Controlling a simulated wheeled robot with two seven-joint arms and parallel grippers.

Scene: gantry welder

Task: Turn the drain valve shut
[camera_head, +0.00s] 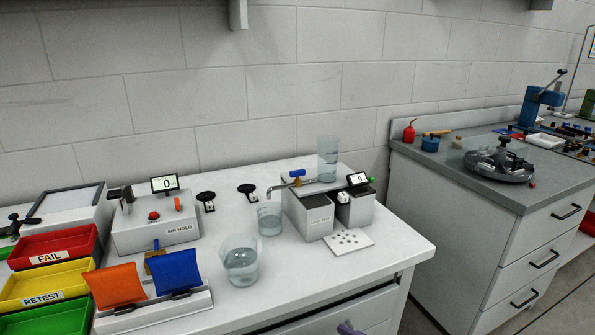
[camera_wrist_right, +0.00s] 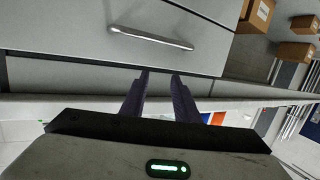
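The valve with a blue handle (camera_head: 297,173) sits on a metal spout at the left of the grey leak-test unit (camera_head: 313,218) in the head view. Its handle looks roughly level; whether it is open or shut is too small to tell. The spout reaches left over a clear beaker (camera_head: 269,218) with some water. A clear cylinder (camera_head: 327,160) stands on the unit. My right gripper (camera_wrist_right: 160,75) is open and empty in the wrist view, low in front of the drawers. Its purple fingertips (camera_head: 349,328) show at the bottom of the head view, well below the valve. My left gripper is not in view.
A larger water beaker (camera_head: 241,265) stands nearer the front. A perforated white plate (camera_head: 348,241) lies before the unit. The tabletop's right front is clear.

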